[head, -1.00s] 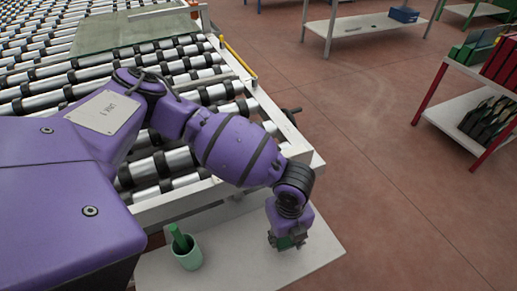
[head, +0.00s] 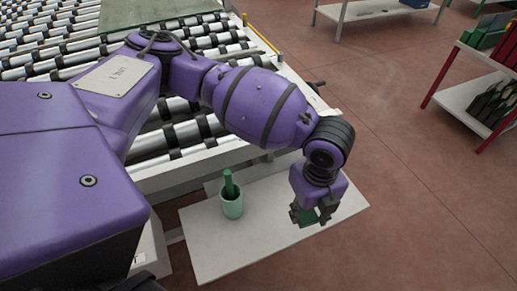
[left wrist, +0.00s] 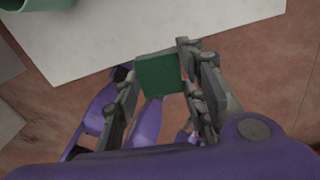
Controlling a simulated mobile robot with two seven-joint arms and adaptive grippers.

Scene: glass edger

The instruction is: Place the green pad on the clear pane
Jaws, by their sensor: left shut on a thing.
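My left gripper (head: 314,212) is shut on the green pad (head: 303,216), a small dark green block. In the left wrist view the pad (left wrist: 158,73) sits between the two fingertips (left wrist: 157,65). The gripper hangs over the right part of a white side table and appears to hold the pad above it. The clear pane (head: 150,10) is a flat greenish-grey sheet lying on the roller conveyor at the top of the head view, partly cut off by the frame. My right gripper is not in view.
A pale green cup (head: 231,206) holding a green stick stands on the white side table (head: 225,250), left of the gripper. The roller conveyor (head: 60,68) has a white frame and a yellow bar (head: 262,38). Shelves stand at the right, with clear floor (head: 400,110) between.

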